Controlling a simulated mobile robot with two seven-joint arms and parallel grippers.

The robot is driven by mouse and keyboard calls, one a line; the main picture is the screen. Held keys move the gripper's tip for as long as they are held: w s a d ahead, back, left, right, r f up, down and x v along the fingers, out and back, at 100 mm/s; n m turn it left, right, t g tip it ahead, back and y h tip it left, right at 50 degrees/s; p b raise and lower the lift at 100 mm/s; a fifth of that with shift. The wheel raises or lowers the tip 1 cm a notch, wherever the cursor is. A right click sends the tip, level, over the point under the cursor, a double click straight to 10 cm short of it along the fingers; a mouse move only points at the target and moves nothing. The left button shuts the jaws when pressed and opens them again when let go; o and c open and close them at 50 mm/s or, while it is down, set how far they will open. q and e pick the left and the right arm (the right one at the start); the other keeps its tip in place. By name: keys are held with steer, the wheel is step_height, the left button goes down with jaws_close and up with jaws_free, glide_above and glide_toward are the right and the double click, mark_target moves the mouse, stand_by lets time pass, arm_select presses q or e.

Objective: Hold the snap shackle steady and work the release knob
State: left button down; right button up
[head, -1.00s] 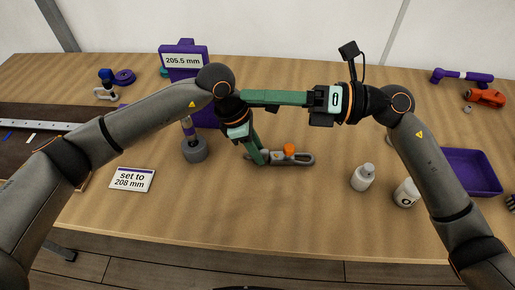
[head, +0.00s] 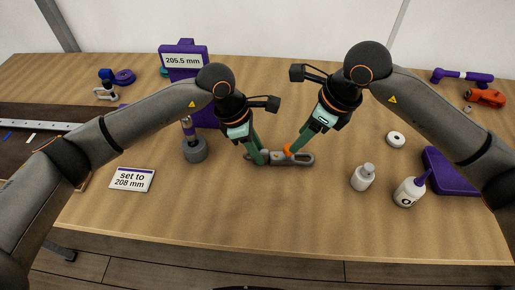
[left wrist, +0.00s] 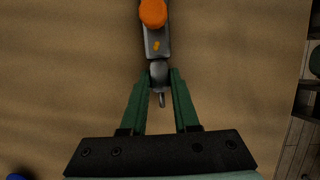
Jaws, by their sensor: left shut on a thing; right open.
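The grey snap shackle (head: 304,158) lies on the table in the middle of the head view. Its orange release knob (head: 289,149) stands on top, partly hidden by my right fingers. My left gripper (head: 259,159) is shut on the shackle's left end. In the left wrist view, the shackle (left wrist: 155,45) runs up from between my left fingers (left wrist: 159,80), with the orange knob (left wrist: 153,12) at the top edge. My right gripper (head: 290,150) is open, tilted down, with its fingertips at the knob. I cannot tell whether they touch it.
A grey round base (head: 194,151) and a "set to 208 mm" card (head: 132,180) lie left. The front middle table is clear.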

mark_target(280, 157)
steer(key=shift+x, duration=2.15)
steer(key=shift+a, duration=0.1)
jaws_close()
